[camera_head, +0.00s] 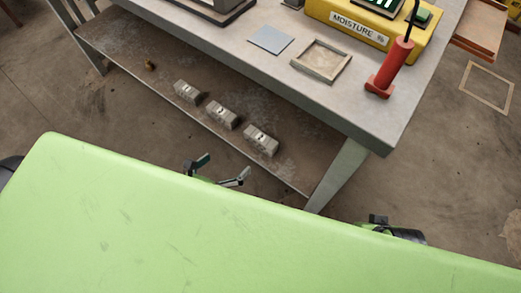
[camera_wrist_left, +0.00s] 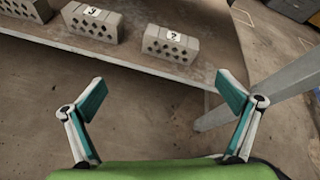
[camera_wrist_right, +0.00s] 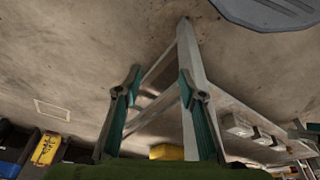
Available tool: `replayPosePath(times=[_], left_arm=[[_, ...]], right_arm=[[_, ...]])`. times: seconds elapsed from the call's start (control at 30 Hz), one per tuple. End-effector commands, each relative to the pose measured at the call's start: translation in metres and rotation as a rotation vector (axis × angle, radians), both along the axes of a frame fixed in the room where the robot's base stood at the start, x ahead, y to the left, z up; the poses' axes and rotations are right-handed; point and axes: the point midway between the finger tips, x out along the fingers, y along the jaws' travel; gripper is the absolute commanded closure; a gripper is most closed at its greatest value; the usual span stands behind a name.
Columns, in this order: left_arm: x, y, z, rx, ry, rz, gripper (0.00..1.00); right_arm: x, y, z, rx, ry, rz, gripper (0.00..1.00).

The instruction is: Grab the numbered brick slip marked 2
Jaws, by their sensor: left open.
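The grey hollow brick slip marked 2 (camera_wrist_left: 171,46) stands on the lower shelf, at the right end of a row of three, nearest the table leg. Its label looks like a 2 but is small. It also shows in the head view (camera_head: 261,140). My left gripper (camera_head: 218,171) is open and empty, in front of the shelf and apart from the brick. In the left wrist view, its spread fingers (camera_wrist_left: 162,90) are below the brick in the picture. My right gripper (camera_wrist_right: 160,82) has its fingers apart with nothing between them; the head view shows it only partly, beyond my green body.
A brick marked 3 (camera_wrist_left: 88,24) and another brick (camera_head: 187,91) share the lower shelf (camera_head: 130,68). The table leg (camera_head: 338,178) stands right of them. The worktop above holds a yellow moisture meter (camera_head: 350,32), red tool (camera_head: 391,68) and shallow frame (camera_head: 321,61).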

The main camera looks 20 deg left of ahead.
Motion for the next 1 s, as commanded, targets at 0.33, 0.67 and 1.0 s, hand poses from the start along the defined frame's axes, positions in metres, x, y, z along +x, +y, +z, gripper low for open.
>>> replayPosePath(times=[0.33, 0.67, 1.0], left_arm=[[0.015, -0.02, 0.019, 0.271, -0.163, -0.198, 0.0], [0.068, -0.039, -0.005, 0.268, -0.162, -0.197, 0.0], [0.092, -0.047, -0.02, 0.266, -0.159, -0.196, 0.0]], right_arm=[[-0.009, -0.002, 0.023, 0.0, -0.019, -0.002, 0.63], [-0.003, -0.001, 0.002, 0.0, -0.01, -0.001, 0.63], [-0.006, -0.001, 0.013, 0.002, -0.019, -0.002, 0.63]])
